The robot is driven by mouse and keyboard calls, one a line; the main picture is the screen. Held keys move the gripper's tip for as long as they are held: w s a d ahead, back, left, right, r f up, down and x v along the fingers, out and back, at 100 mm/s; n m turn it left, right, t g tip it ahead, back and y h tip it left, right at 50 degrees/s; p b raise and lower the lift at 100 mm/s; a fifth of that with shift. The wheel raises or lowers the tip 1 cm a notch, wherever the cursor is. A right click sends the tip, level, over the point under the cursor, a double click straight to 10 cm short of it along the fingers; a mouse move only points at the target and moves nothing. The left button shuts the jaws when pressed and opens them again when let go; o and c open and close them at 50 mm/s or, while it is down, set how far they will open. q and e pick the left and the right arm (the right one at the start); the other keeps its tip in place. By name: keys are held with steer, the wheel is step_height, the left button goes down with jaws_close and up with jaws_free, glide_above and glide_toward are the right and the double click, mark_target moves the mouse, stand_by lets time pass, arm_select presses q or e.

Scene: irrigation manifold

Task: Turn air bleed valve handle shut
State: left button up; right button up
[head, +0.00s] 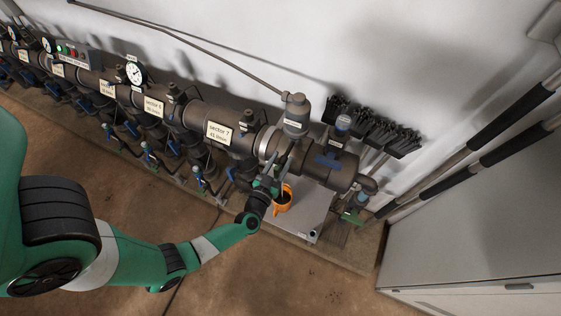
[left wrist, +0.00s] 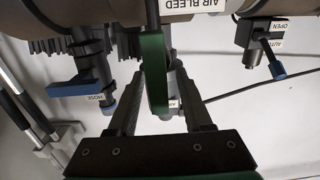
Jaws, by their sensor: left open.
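The air bleed valve handle is a green lever (left wrist: 154,70). In the left wrist view it hangs between the two fingers of my left gripper (left wrist: 160,78), below a pipe with an AIR BLEED label (left wrist: 202,5). The fingers are open, one on each side of the handle; I cannot tell whether either touches it. In the head view my left gripper (head: 273,182) is at the manifold's right part, below the grey air bleed canister (head: 296,116). There the gripper and pipework largely hide the handle. My right gripper is not in view.
A blue-handled hose valve (left wrist: 76,87) and a valve with an OPEN/AUTO label (left wrist: 272,55) flank the handle. Brushes (head: 375,130) hang on the wall. The floor in front is clear.

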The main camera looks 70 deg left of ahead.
arm_select(q)
steer(key=shift+c, duration=0.3)
jaws_close()
steer(key=shift+s+n, duration=0.1)
steer(key=shift+n, duration=0.3)
steer(key=shift+s+a+f+n+b, duration=0.4)
steer(key=shift+n+b, duration=0.5)
steer(key=shift+n, duration=1.95)
steer(key=shift+s+a+f+n+b, duration=0.2)
steer(key=shift+f+n+b, duration=0.5)
steer(key=shift+n, duration=2.2)
steer(key=shift+s+a+f+n+b, duration=0.3)
steer(key=shift+n+b, duration=0.8)
steer(key=shift+n, duration=1.75)
steer(key=shift+w, duration=0.1)
